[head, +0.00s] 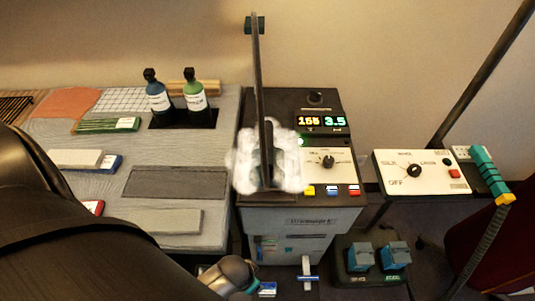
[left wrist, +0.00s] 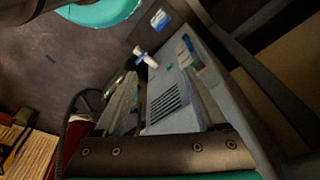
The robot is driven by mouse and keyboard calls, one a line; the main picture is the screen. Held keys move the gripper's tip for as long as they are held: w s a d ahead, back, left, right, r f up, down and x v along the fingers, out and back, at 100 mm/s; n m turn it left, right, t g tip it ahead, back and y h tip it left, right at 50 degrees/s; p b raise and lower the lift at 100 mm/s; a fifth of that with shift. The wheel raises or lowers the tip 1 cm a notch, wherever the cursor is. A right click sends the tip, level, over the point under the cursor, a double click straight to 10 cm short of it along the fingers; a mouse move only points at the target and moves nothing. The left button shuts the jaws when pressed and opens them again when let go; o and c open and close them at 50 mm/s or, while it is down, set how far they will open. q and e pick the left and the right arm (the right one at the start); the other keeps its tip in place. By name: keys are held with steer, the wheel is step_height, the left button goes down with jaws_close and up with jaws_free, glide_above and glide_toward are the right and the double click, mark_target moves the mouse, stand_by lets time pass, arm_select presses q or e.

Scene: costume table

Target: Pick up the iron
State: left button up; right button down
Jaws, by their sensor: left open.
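No iron can be made out for certain. In the head view, a dark upright shape (head: 267,155) stands in a white, fluffy cloud (head: 243,170) on the control cabinet (head: 290,219); I cannot tell whether it is the iron. My left arm comes in from the lower left, and its wrist end shows low beside the cabinet's front. In the left wrist view, my left gripper (left wrist: 162,78) is open with nothing between its fingers. A grey cabinet side with a slotted vent (left wrist: 166,104) shows beyond them. My right gripper is not in view.
A padded table (head: 215,130) with two bottles (head: 176,92) and cloth samples is left of the cabinet. A tall thin post (head: 258,70) rises from the cabinet top. A switch panel (head: 414,172) stands at the right, and blue pedals (head: 378,256) are on the floor. A blue-handled valve (head: 306,275) sticks out in front.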

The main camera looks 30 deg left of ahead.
arm_select(q)
steer(key=w+r+p, duration=0.2)
steer(key=r+p, duration=0.1)
steer(key=r, duration=0.7)
steer(key=w+r+p, duration=0.2)
steer(key=r+p, duration=0.1)
steer(key=r, duration=0.6)
step_height(320, 180, up, 17)
steer(key=n+t+p, duration=0.3)
steer(key=n, duration=0.6)
glide_above(266, 139)
steer(key=s, duration=0.6)
steer(key=shift+y, duration=0.4)
steer(key=x, duration=0.9)
steer(key=shift+w+d+b, duration=0.1)
steer(key=shift+d+b, duration=0.25)
steer(key=shift+d, duration=0.05)
steer(key=shift+b+x, duration=0.4)
steer(key=shift+x, duration=2.3)
steer(key=shift+w+r, duration=0.1)
jaws_close()
